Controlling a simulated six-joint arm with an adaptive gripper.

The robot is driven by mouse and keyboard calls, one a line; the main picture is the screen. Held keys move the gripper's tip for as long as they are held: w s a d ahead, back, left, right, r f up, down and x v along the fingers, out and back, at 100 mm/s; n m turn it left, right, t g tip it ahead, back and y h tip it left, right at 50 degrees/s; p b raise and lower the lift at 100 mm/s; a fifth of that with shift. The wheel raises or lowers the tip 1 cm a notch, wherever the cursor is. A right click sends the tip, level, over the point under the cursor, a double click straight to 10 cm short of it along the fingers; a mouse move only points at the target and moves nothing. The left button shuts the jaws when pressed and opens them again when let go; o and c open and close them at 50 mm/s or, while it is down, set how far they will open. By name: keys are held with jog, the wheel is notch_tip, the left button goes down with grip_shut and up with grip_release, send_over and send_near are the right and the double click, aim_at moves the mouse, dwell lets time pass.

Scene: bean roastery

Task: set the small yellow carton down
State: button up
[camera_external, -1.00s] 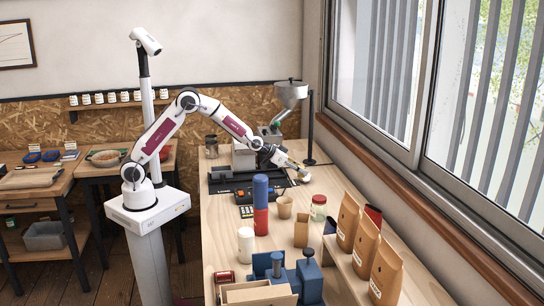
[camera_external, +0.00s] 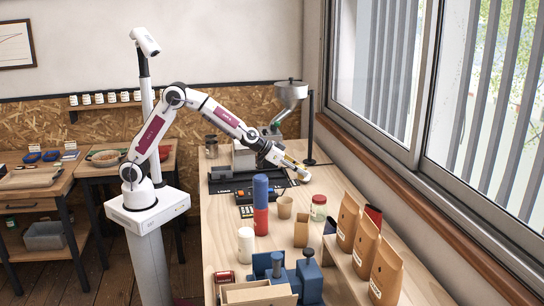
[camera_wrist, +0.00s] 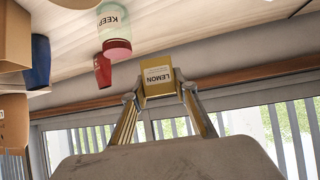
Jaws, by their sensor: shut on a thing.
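My gripper (camera_wrist: 160,92) is shut on the small yellow carton (camera_wrist: 159,80), which carries a white label reading LEMON, upside down in the wrist view. The carton sits between the two fingertips. In the external view my gripper (camera_external: 300,174) is at the far right part of the wooden table, near the window side. The carton is too small and covered there to make out clearly. Whether it touches the table cannot be told.
A red-lidded jar (camera_external: 318,208), a tan cup (camera_external: 284,207) and a blue-and-red stack (camera_external: 261,204) stand nearer the camera. A black pole stand (camera_external: 310,130) with a metal hopper (camera_external: 291,92) is behind. Brown bags (camera_external: 365,245) line the window side.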

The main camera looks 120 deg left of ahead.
jog(key=w+d+r+m+t+h, duration=0.1)
jog(key=w+d+r, duration=0.15)
jog(key=d, duration=0.75)
jog(key=w+d+r+m+h, duration=0.15)
jog(key=d+r, duration=0.25)
jog(key=d, duration=0.5)
jog(key=s+d+f+m+h, duration=0.1)
jog(key=s+d+f+m, duration=0.15)
jog(key=d, duration=0.75)
jog(key=s+d+f+m+t+h, duration=0.1)
jog(key=d+f+h, duration=0.15)
jog(key=d, duration=0.65)
jog(key=s+d+f+m+h, duration=0.15)
jog(key=d+f, duration=0.25)
jog(key=d, duration=0.6)
jog(key=w+a+r+n+g+y, duration=0.2)
jog(key=w+a+r+n+y, duration=0.5)
jog(key=w+a+r, duration=0.75)
jog(key=s+a+f+n+g+y, duration=0.2)
jog(key=a+n+g, duration=0.15)
jog(key=a, duration=0.45)
jog(key=s+a+f+n+g+y, duration=0.1)
jog(key=s+a+n+g+y, duration=0.2)
jog(key=a, duration=0.4)
jog(key=s+a+f+n+g, duration=0.2)
jog(key=s+f+n, duration=0.1)
jog(key=f+n, duration=0.2)
jog(key=shift+s+f+g, duration=0.3)
jog(key=shift+f+g, duration=0.05)
jog(key=shift+f, duration=0.4)
